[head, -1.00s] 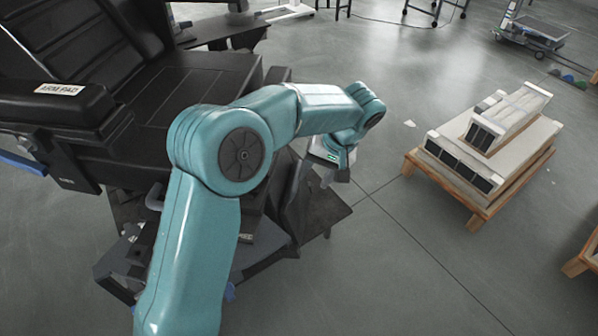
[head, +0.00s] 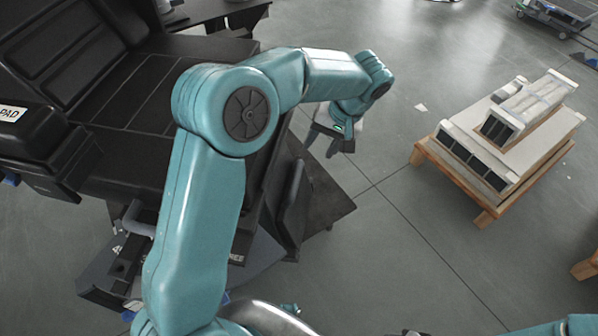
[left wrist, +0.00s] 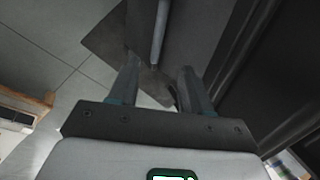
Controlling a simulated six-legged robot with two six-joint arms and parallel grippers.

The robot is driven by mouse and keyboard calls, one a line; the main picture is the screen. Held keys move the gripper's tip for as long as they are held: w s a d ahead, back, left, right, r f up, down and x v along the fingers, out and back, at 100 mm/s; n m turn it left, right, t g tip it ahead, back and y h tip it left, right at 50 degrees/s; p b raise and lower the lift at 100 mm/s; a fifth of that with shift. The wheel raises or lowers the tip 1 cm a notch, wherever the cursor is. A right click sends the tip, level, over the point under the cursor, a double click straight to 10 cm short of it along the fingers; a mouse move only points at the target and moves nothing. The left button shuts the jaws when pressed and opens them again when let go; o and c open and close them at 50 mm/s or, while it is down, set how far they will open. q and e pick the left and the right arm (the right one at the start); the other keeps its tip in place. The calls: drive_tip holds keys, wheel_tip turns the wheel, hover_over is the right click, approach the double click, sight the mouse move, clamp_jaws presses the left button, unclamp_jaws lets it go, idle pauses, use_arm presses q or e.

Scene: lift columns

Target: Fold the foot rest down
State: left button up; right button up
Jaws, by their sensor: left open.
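A black padded chair (head: 140,110) fills the left of the head view. At its front edge a dark upright panel (head: 293,200), probably the foot rest, stands above a dark flat plate (head: 325,212) low near the floor. My left gripper (head: 322,150) is open and empty, beyond the chair's front edge, with its fingers pointing down. In the left wrist view my left gripper (left wrist: 155,72) has its fingers apart, a grey panel (left wrist: 200,35) with a pale rod-like edge ahead of them and the flat plate (left wrist: 105,42) beyond. Contact cannot be told. My left arm hides part of the chair front.
A wooden pallet (head: 460,185) with white boxed units (head: 520,110) stands on the floor at the right. A wheeled cart (head: 560,15) is at the far right. The grey floor between chair and pallet is clear. A piece of my right arm shows at the bottom right.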

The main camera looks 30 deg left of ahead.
sight(297, 182)
use_arm(q)
drive_tip(key=x, duration=0.5)
drive_tip(key=b+x, duration=0.1)
drive_tip(key=x, duration=0.9)
drive_tip(key=shift+s+d+f+b, duration=0.1)
drive_tip(key=shift+s+f+b, duration=0.15)
drive_tip(key=shift+s+b, duration=0.1)
drive_tip(key=shift+d, duration=0.1)
clamp_jaws()
